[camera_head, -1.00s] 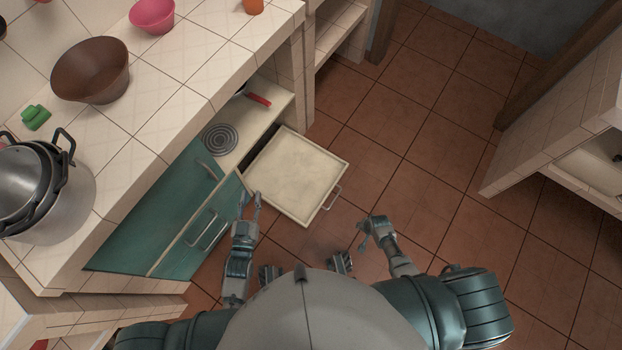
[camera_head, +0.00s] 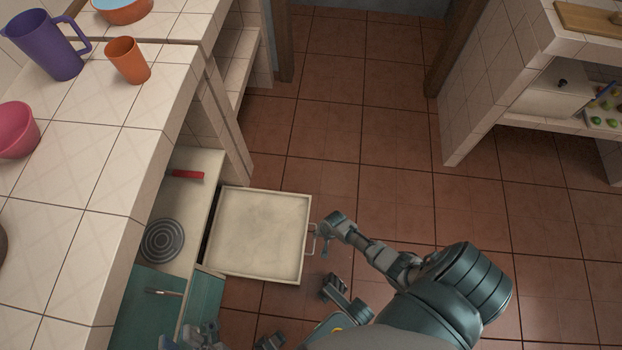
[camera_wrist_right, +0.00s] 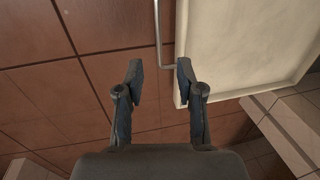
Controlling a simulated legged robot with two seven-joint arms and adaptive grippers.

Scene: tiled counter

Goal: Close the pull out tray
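The pull out tray (camera_head: 258,235) is a shallow cream tray extended from the lower counter, over the floor. Its metal handle (camera_head: 312,240) is on the right edge. My right gripper (camera_head: 325,242) is beside this handle. In the right wrist view my right gripper (camera_wrist_right: 160,72) is open, its fingertips on either side of the handle's near end (camera_wrist_right: 162,55), with the tray (camera_wrist_right: 240,45) to the right. My left gripper (camera_head: 192,338) is low at the bottom edge, near the teal cabinet front, partly cut off; its finger opening is unclear.
The tiled counter (camera_head: 90,210) runs along the left, with a purple pitcher (camera_head: 48,45), orange cup (camera_head: 127,60) and pink bowl (camera_head: 17,130). A teal cabinet door (camera_head: 145,312) is below the tray's near side. The tiled floor (camera_head: 390,130) right of the tray is clear.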

